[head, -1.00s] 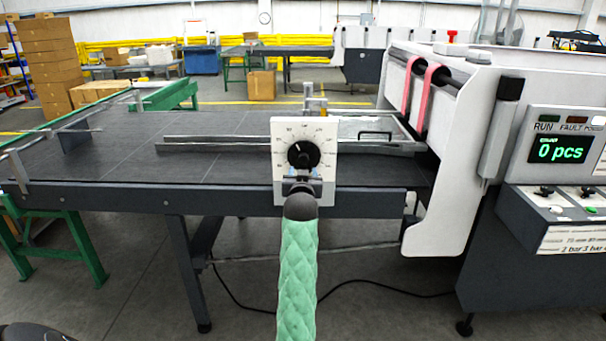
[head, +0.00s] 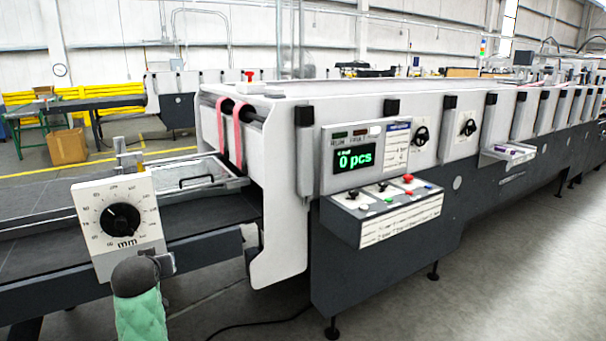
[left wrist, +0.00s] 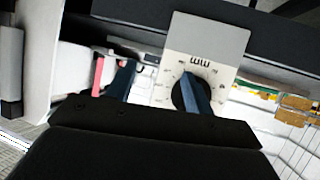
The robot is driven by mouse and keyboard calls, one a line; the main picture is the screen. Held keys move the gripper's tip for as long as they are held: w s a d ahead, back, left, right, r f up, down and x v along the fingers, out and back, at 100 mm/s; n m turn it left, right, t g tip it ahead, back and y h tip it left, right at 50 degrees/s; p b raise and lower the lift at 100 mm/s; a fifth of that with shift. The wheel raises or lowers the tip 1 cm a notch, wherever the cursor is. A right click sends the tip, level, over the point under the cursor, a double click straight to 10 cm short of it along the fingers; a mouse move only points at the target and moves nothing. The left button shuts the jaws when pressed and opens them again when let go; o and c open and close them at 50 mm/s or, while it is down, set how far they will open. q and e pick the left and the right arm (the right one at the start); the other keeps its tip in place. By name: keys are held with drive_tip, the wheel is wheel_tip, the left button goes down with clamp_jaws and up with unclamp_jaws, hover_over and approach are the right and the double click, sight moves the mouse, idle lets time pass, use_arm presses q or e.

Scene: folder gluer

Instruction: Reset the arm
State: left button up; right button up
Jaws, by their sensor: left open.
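A white dial plate (head: 118,225) with a black knob (head: 121,221) and "mm" marking stands at the front edge of the feed table, left in the head view. My left gripper (head: 160,264) is just below and right of the plate, at the end of the green-sleeved arm; its fingers are mostly hidden there. In the left wrist view its two blue fingers (left wrist: 160,82) are apart with nothing held between them. The plate (left wrist: 205,42) and knob (left wrist: 184,94) show beyond, the right finger overlapping the knob. I cannot tell if they touch. My right gripper is not in view.
The feed table (head: 200,216) runs left from the white machine housing (head: 275,190). A control panel with a green "0 pcs" display (head: 355,159) and a button box (head: 385,208) juts out at the centre. Open floor (head: 520,270) lies at the lower right.

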use_arm(q)
drive_tip(key=s+d+f+m+g+h, duration=0.5)
drive_tip(key=s+d+f+g, duration=0.1)
drive_tip(key=s+d+f, duration=1.4)
drive_tip(key=s+f+g, duration=0.1)
drive_tip(key=s+f, duration=0.3)
drive_tip(key=s, duration=0.4)
drive_tip(key=s+d+f+g, duration=0.1)
drive_tip(key=s+f+g, duration=0.1)
drive_tip(key=s+f, duration=0.3)
drive_tip(key=s+d+f+m+g, duration=0.1)
drive_tip(key=s+f, duration=0.3)
drive_tip(key=s, duration=0.7)
drive_tip(key=shift+s+d+f+g, duration=0.2)
drive_tip(key=shift+s+f+g, duration=0.05)
drive_tip(key=shift+f+g, duration=0.05)
